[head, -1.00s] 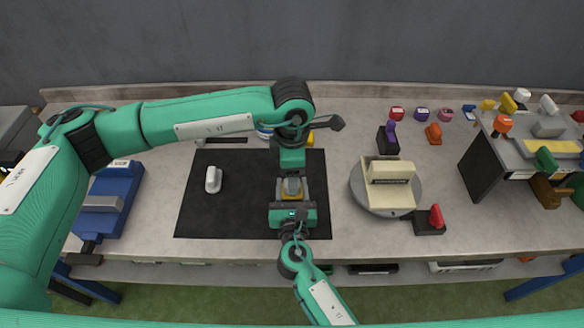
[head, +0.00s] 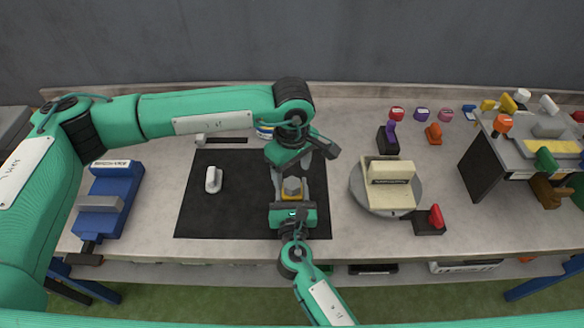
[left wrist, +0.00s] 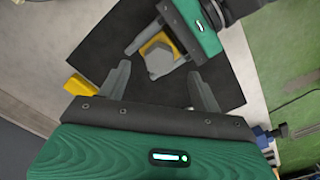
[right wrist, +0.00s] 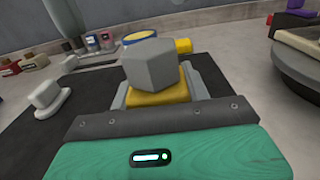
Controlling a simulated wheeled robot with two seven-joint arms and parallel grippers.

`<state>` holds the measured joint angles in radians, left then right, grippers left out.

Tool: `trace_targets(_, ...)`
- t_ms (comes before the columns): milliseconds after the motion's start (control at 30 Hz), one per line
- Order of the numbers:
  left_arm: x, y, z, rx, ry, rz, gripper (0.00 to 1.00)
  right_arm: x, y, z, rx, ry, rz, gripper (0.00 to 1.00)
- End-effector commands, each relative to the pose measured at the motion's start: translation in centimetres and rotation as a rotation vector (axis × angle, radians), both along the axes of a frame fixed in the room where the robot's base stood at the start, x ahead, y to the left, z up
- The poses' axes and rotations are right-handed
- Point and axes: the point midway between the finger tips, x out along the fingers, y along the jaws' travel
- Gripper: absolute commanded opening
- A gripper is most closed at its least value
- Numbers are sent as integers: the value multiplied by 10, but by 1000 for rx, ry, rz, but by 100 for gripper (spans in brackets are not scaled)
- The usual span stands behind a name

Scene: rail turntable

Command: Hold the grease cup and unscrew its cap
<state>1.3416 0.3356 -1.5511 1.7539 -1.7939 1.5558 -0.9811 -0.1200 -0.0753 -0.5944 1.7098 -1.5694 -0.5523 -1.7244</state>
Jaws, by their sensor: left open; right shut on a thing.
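The grease cup has a yellow body (right wrist: 165,93) and a grey six-sided cap (right wrist: 150,64), and stands upright over the black mat (head: 240,222). The cap (head: 292,185) sits on the body in all views. My right gripper (right wrist: 162,90) is shut on the yellow body, one finger on each side; in the head view it comes from the front (head: 292,203). My left gripper (left wrist: 160,75) is open and tilted beside the cup, its fingers apart. The cap (left wrist: 159,61) shows beyond the gap between its fingertips, and I see no contact. The left wrist partly hides the area behind the cup in the head view.
A white part (head: 213,180) lies on the mat's left. A blue vise (head: 114,200) stands further left. Right of the mat is a round turntable (head: 357,190) bearing a cream block (head: 391,172). A yellow thing and a round blue-rimmed tin (right wrist: 141,38) stand behind the cup.

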Motion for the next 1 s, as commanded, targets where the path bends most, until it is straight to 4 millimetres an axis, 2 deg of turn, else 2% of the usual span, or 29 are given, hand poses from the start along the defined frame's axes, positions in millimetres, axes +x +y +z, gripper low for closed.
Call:
trace_targets(133,0,0,0,0,-1,-140,65,0,0,0,0,1,0,6)
trace_targets(367,0,0,0,-1,0,-240,65,0,0,0,0,1,0,6)
trace_targets(733,0,0,0,0,0,-640,65,0,0,0,0,1,0,6)
trace_targets(1000,0,0,0,-1,0,-717,65,0,0,0,0,1,0,6)
